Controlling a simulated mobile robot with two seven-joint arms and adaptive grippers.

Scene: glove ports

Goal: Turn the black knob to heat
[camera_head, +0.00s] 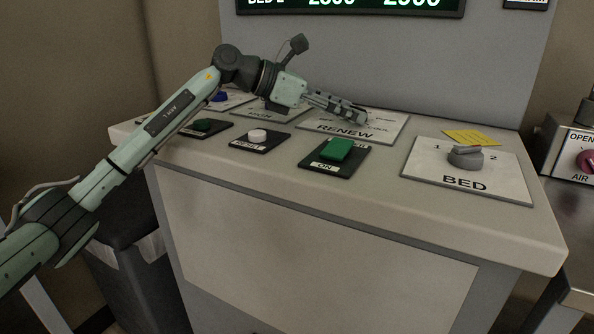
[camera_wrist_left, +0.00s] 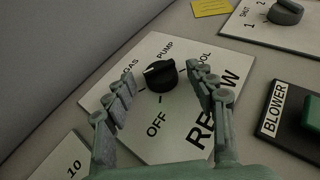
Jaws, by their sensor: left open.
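The black knob (camera_wrist_left: 160,76) sits on a white plate marked RENEW (camera_wrist_left: 180,132) in the left wrist view. Labels GAS, PUMP and OFF are readable around it; another, ending in "OOL", is partly covered by a finger. I read no HEAT label. A pale mark shows on the knob's left side. My left gripper (camera_wrist_left: 160,80) is open, with one finger on each side of the knob; contact is not clear. In the head view my left gripper (camera_head: 361,117) reaches over the RENEW plate (camera_head: 396,124) and hides the knob. My right gripper is not in view.
A grey knob (camera_head: 465,157) on the BED plate and a yellow note (camera_head: 471,137) lie to the right. A green button (camera_head: 337,149), a white button (camera_head: 257,136) and a blue button (camera_head: 220,97) share the console top. A display panel (camera_head: 350,5) rises behind.

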